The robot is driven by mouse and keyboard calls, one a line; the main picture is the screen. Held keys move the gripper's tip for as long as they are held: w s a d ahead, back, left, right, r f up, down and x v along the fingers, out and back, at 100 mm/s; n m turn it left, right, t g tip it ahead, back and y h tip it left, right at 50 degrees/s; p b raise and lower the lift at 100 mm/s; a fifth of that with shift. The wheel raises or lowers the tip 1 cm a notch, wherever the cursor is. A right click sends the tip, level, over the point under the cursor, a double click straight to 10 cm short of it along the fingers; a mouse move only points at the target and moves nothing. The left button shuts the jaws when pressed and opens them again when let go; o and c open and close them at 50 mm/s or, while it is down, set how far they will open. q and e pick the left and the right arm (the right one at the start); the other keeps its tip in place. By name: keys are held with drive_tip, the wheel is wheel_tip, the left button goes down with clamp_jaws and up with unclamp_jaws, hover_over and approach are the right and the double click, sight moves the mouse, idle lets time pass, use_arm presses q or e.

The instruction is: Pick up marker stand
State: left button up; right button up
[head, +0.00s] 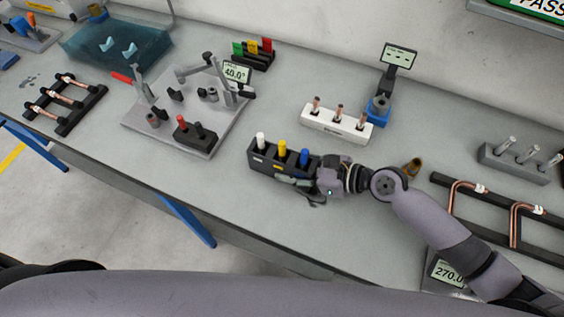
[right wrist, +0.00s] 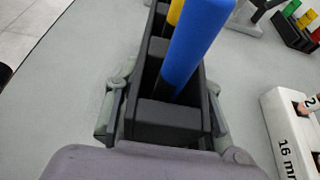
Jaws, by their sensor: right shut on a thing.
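The marker stand (head: 262,160) is a long dark block with white, yellow and blue markers standing in its slots. It is near the front-middle of the bench in the head view. My right gripper (head: 300,186) is shut on its right end, beside the blue marker. In the right wrist view the stand (right wrist: 170,115) lies between the two fingers, with the blue marker (right wrist: 195,45) and part of the yellow marker (right wrist: 175,12) above it. I cannot tell whether the stand is touching the bench. My left gripper is not in view.
A white block (head: 337,125) with copper pieces stands behind the stand. A fixture plate (head: 180,135) with clamps is to the left. Racks of bent copper tubes (head: 485,210) are to the right. The bench's front edge runs close in front of the stand.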

wheel_tip(320, 180, up, 20)
drive_tip(key=p, duration=0.1)
drive_tip(key=shift+p, duration=0.4)
drive_tip(key=shift+r, duration=0.1)
drive_tip(key=shift+p, duration=0.9)
drive_tip(key=b, duration=0.2)
hover_over(291, 162)
drive_tip(key=shift+w+f, duration=0.2)
drive_tip(key=shift+f, duration=2.05)
drive_tip(key=shift+w+f, duration=0.2)
drive_tip(key=shift+f, duration=2)
drive_tip(key=shift+f+b, duration=1.65)
drive_tip(key=shift+f, duration=2.35)
